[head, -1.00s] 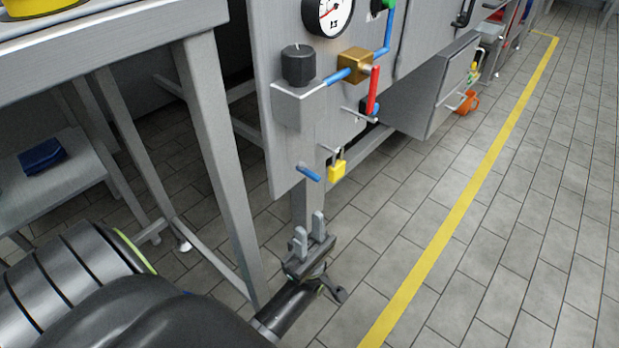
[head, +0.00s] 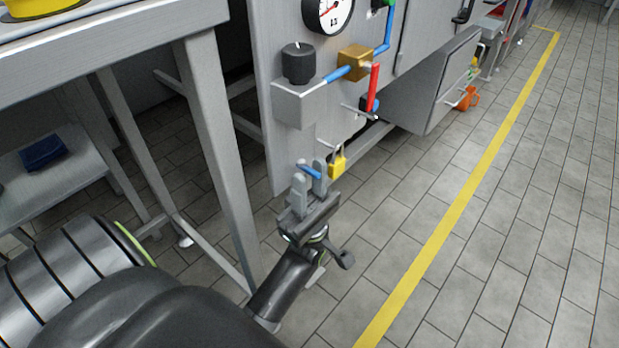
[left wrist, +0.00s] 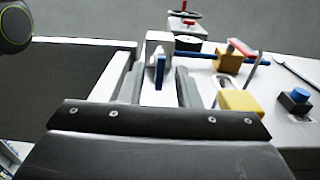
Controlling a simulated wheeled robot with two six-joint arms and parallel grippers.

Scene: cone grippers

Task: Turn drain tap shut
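A short blue bar handle (head: 311,172) sits low on the grey panel; I take it as the drain tap, though no label shows. My left gripper (head: 309,187) is open just in front of it, fingers pointing up toward the panel. In the head view the fingers partly overlap the handle. In the left wrist view the blue handle (left wrist: 159,72) appears upright between the two open fingers (left wrist: 158,88), a little beyond them; contact cannot be told. A red lever (head: 373,88) stands at a brass valve block (head: 355,62) higher up. My right gripper is out of view.
A yellow padlock (head: 337,166) hangs close to the right of my left gripper, also in the left wrist view (left wrist: 240,101). A grey box with a black knob (head: 298,64) is above. A table leg (head: 218,150) stands to the left. The tiled floor at right is free.

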